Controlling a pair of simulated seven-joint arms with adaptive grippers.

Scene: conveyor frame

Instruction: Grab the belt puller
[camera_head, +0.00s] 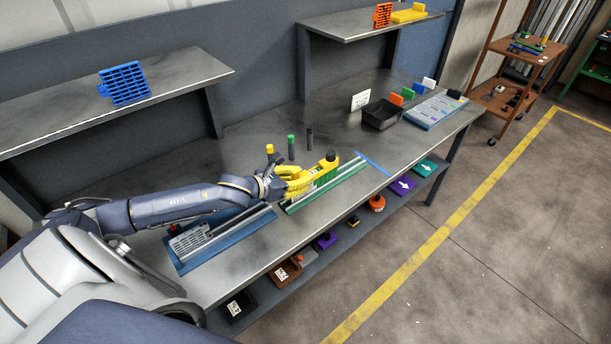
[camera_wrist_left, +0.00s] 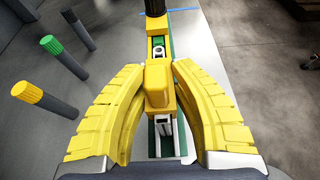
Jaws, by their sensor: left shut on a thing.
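The belt puller (camera_head: 322,165) is a yellow tool with a dark knob and sits on the conveyor frame (camera_head: 345,178) with the green base. In the left wrist view its yellow block (camera_wrist_left: 158,88) lies between my fingers, with the dark knob (camera_wrist_left: 155,8) beyond. My left gripper (camera_head: 296,182) has yellow fingers and is shut on the belt puller; the fingers (camera_wrist_left: 157,66) touch or nearly touch the block's sides. The fingers partly hide the tool in the head view. My right gripper is in neither view.
Yellow-, green- and dark-topped posts (camera_wrist_left: 60,55) stand upright behind the frame. A blue-based frame (camera_head: 225,240) lies under my left forearm. A black bin (camera_head: 382,115) and blue-grey tray (camera_head: 435,108) are farther right. A lower shelf with several small items (camera_head: 326,240) runs along the front.

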